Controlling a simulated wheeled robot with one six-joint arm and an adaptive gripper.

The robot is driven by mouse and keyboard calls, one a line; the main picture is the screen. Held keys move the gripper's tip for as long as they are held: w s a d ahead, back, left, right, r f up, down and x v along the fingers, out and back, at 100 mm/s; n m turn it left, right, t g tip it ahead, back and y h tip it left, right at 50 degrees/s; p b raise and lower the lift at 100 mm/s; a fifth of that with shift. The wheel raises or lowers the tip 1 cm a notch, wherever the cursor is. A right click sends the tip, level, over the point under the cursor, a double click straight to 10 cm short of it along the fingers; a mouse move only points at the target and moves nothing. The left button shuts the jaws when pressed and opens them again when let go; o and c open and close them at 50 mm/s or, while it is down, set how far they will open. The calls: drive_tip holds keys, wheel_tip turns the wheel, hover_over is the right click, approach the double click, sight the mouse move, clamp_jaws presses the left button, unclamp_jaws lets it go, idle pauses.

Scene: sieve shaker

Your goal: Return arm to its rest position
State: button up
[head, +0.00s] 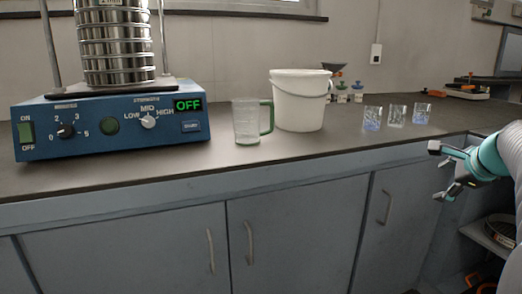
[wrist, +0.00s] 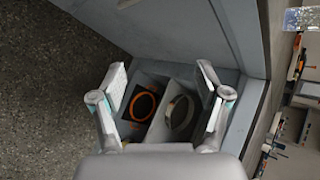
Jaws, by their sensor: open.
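My gripper (head: 440,170) is at the right of the head view, in front of the counter's right end, at about the height of the counter edge. Its two fingers are spread apart with nothing between them. In the wrist view my gripper (wrist: 160,85) is also open and empty. Behind the fingers, lower down, are an orange ring (wrist: 143,104) and a pale metal ring (wrist: 179,112) on a shelf. My arm comes in from the right edge of the head view.
The counter (head: 190,160) holds the blue sieve shaker (head: 75,145) reading OFF, a clear jug (head: 246,120), a white bucket (head: 298,105) and several items, including a glass beaker (head: 372,119) at the right. Grey cabinets (head: 130,245) stand below. Floor (wrist: 40,90) is clear in the wrist view.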

drive_tip(key=s+a+f+n+g+p, duration=0.2)
drive_tip(key=s+a+f+n+p, duration=0.1)
drive_tip(key=s+a+n, duration=0.8)
drive_tip(key=s+a+f+n+g+p, duration=0.2)
drive_tip(key=s+a+f+n+p, duration=0.2)
drive_tip(key=s+a+n, duration=0.8)
drive_tip(key=a, duration=0.6)
drive_tip(key=shift+a+f+y, duration=0.3)
drive_tip(key=shift+f+y, duration=0.1)
